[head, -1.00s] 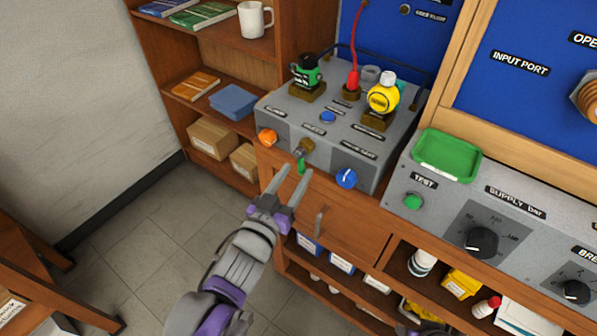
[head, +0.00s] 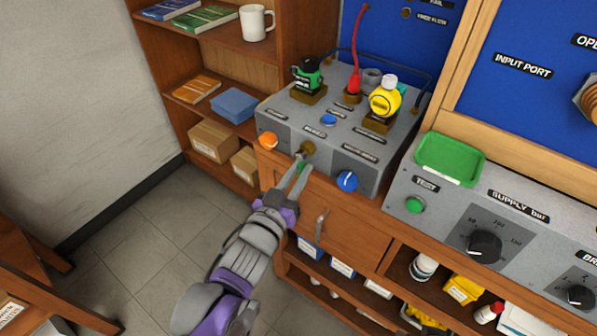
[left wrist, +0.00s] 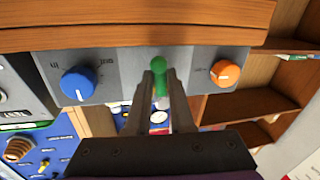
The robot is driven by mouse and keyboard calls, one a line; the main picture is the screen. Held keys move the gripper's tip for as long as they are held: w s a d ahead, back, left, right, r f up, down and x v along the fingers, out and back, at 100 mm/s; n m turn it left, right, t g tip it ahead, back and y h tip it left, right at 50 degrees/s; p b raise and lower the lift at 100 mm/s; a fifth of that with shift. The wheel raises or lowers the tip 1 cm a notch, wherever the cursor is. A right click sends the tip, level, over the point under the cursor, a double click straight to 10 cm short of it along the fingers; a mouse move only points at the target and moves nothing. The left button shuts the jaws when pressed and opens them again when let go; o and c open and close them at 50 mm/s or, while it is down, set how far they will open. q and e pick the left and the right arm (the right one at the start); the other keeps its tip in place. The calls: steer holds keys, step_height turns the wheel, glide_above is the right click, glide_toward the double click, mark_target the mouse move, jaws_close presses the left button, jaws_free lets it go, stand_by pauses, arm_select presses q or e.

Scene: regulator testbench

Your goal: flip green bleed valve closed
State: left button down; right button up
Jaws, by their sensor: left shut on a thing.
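The green bleed valve lever (head: 302,168) hangs down below a brass fitting (head: 307,148) on the front face of the grey regulator box (head: 283,135). In the left wrist view the green lever (left wrist: 158,66) has a rounded end and stands between my fingertips. My left gripper (head: 300,170) is at the lever, its fingers closed in on both sides of it and hiding part of it. It also shows in the left wrist view (left wrist: 160,88), shut on the lever. My right gripper is not in view.
An orange knob (head: 268,140) is left of the valve and a blue knob (head: 347,181) right of it. A drawer handle (head: 320,222) sticks out below. A green tray (head: 474,180) lies on the right-hand panel.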

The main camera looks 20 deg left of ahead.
arm_select(q)
steer(key=shift+w+a+m, duration=0.1)
steer(key=shift+a+m, duration=0.1)
steer(key=shift+m, duration=0.6)
steer(key=c, duration=0.8)
jaws_free()
steer(key=s+p, duration=0.1)
steer(key=s, duration=0.2)
steer(key=s+a+p, duration=0.1)
steer(key=s, duration=0.6)
steer(key=shift+s+a+f+p, duration=0.2)
steer(key=shift+s+a+p, duration=0.15)
steer(key=shift+p, duration=0.05)
